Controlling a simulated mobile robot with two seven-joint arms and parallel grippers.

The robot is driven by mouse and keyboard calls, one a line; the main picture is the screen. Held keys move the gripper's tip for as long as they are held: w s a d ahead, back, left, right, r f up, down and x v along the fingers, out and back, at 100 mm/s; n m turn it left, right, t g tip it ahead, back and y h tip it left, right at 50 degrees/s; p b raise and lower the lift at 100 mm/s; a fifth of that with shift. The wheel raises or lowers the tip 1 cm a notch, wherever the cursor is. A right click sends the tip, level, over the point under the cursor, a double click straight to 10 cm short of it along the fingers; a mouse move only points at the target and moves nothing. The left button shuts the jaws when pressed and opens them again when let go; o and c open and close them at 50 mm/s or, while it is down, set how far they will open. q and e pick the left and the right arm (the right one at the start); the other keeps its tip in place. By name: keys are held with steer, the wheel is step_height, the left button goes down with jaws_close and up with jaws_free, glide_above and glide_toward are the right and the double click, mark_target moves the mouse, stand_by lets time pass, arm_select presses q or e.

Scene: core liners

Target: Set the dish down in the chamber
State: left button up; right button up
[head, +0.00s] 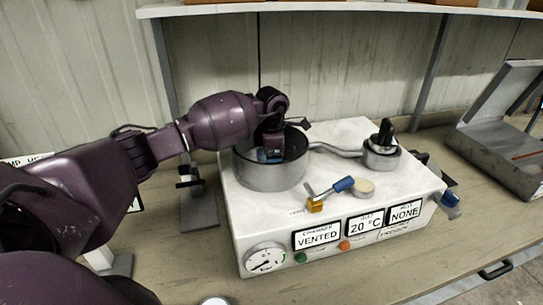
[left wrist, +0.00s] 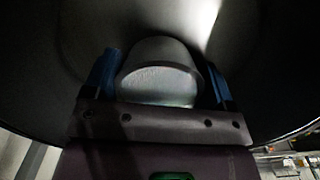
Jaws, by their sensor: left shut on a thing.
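The chamber (head: 270,178) is a round grey metal pot on top of a white machine (head: 340,205), open at the top. My left gripper (head: 269,156) reaches down into it from above, with its blue fingers inside the rim. In the left wrist view the fingers are shut on the dish (left wrist: 158,84), a small pale, rounded piece gripped on both sides. The dark chamber interior surrounds it there. I cannot tell whether the dish touches the chamber floor. In the head view the dish is hidden by the gripper and the wall. My right gripper is not in view.
A pipe links the chamber to a small pot with a black knob (head: 384,136). A blue-handled valve (head: 343,185) stands in front. The front displays read VENTED, 20 °C and NONE. A grey stand (head: 198,210) is at left, an open grey case (head: 497,155) at right.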

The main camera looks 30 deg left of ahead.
arm_select(q)
steer(key=shift+f, duration=0.15)
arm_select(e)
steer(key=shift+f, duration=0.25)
arm_select(q)
steer(key=o, duration=0.9)
steer(key=shift+o, duration=0.2)
steer(key=shift+r, duration=0.3)
step_height(320, 180, up, 12)
steer(key=b, duration=0.1)
steer(key=shift+b, duration=0.3)
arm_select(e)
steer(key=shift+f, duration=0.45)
arm_select(q)
steer(key=shift+f, duration=0.1)
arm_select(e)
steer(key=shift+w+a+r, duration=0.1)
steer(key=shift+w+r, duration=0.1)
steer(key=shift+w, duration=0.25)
